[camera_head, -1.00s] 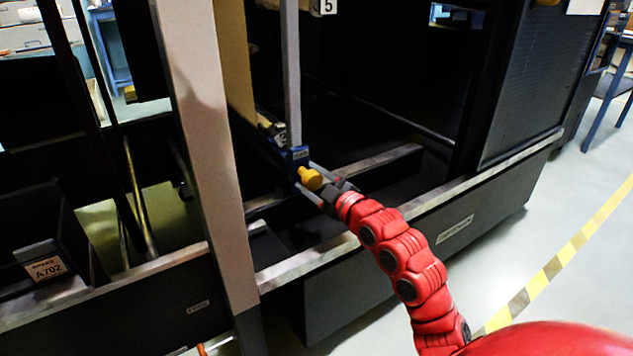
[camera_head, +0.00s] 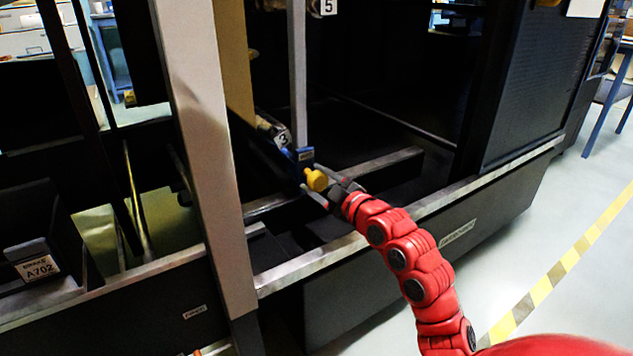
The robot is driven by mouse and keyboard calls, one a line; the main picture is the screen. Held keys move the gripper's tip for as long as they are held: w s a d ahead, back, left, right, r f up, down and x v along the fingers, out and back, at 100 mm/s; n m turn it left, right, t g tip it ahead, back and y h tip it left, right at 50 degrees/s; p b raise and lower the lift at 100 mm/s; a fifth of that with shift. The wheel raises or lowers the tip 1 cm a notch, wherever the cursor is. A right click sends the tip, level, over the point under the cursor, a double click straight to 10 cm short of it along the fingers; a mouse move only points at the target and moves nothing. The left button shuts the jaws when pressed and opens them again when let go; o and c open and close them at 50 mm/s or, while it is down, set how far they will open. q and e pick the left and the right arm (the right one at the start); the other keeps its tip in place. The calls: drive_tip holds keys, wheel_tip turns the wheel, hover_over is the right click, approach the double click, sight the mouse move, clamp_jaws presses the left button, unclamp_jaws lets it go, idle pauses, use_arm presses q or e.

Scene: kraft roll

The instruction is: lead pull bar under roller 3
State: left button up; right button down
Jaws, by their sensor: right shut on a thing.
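My right gripper (camera_head: 318,187) is shut on a yellow knob (camera_head: 316,180) at the front of a small blue block (camera_head: 304,155). The bar's far part is hidden in the dark machine. My left gripper is out of view.
A pale post (camera_head: 205,140) stands left of the gripper, with brown kraft paper (camera_head: 236,60) behind it. A metal-topped rail (camera_head: 400,220) runs below my right arm. A "5" tag (camera_head: 328,7) hangs above. The floor (camera_head: 560,210) at right is clear.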

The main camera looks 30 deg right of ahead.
drive_tip(key=d+r+b, duration=0.3)
drive_tip(key=d+r, duration=0.3)
drive_tip(key=d, duration=0.1)
drive_tip(key=shift+r+b, duration=0.15)
drive_tip(key=shift+b, duration=0.15)
drive_tip(key=shift+w, duration=0.1)
